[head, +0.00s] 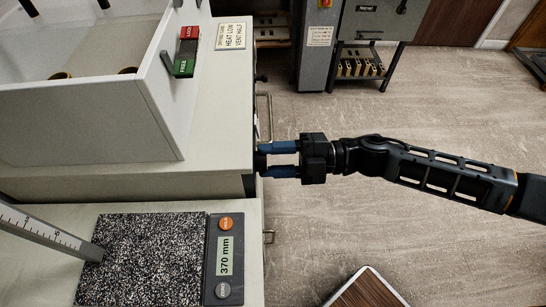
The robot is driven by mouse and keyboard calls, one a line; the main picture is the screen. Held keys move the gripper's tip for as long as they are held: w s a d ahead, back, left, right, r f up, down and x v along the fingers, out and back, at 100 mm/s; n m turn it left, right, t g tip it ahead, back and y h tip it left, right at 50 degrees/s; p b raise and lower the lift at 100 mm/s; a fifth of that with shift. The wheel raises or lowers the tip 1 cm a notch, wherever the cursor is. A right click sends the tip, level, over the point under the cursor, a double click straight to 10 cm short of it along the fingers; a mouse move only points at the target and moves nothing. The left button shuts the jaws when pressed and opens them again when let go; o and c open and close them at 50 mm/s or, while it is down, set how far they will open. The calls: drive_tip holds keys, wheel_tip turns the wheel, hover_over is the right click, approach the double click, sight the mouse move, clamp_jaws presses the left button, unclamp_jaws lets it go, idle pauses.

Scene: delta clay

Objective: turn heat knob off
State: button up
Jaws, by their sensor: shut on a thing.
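My gripper (261,160) reaches in from the right in the head view, its two blue-padded fingers pointing left at the front edge of the pale cabinet (222,120). The fingers are shut on a small dark part at the cabinet front, taken as the heat knob. The knob is mostly hidden by the cabinet edge and the fingers, so its setting cannot be read. A card (230,36) on the cabinet top reads "HEAT LOW" and "VENT HALF".
Cabinet handles (265,115) jut out near my gripper.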

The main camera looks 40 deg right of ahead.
drive_tip(key=o, duration=1.1)
drive_tip(key=shift+c, duration=0.2)
drive_tip(key=shift+s, duration=0.1)
drive_tip(key=b+v, duration=0.1)
drive_tip(key=v, duration=0.6)
drive_tip(key=shift+s+d+b, duration=0.2)
drive_tip(key=shift+d+b, duration=0.1)
